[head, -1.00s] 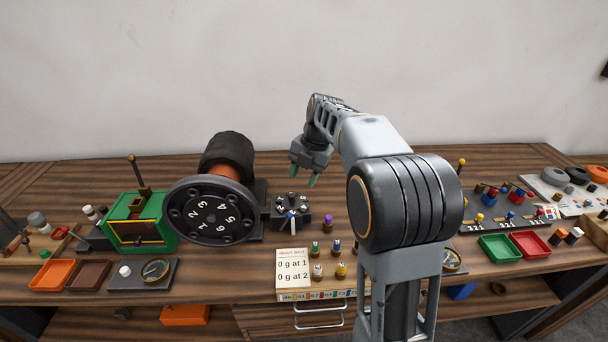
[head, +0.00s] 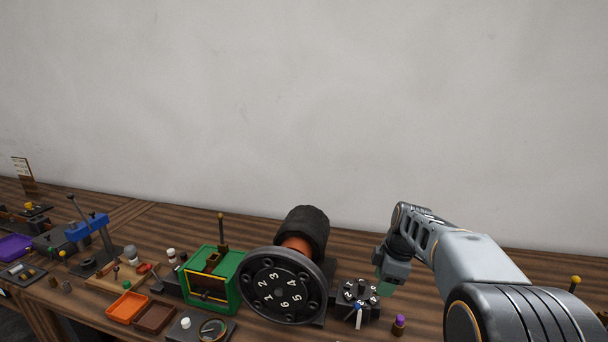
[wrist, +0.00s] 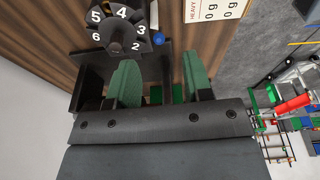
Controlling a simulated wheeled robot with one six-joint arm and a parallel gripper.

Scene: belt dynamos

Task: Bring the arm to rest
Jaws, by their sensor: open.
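My gripper (head: 386,290) is at the end of my arm on the right of the head view, above the back part of the wooden bench. Its green fingers (wrist: 158,85) are apart and nothing shows between them in the wrist view.
A large black numbered wheel (head: 282,288) and a green box (head: 208,282) stand left of the dial. Orange (head: 127,307) and brown trays, a blue-topped stand (head: 88,227) and a purple tray (head: 14,247) are farther left. A card (wrist: 215,8) lies on the bench.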

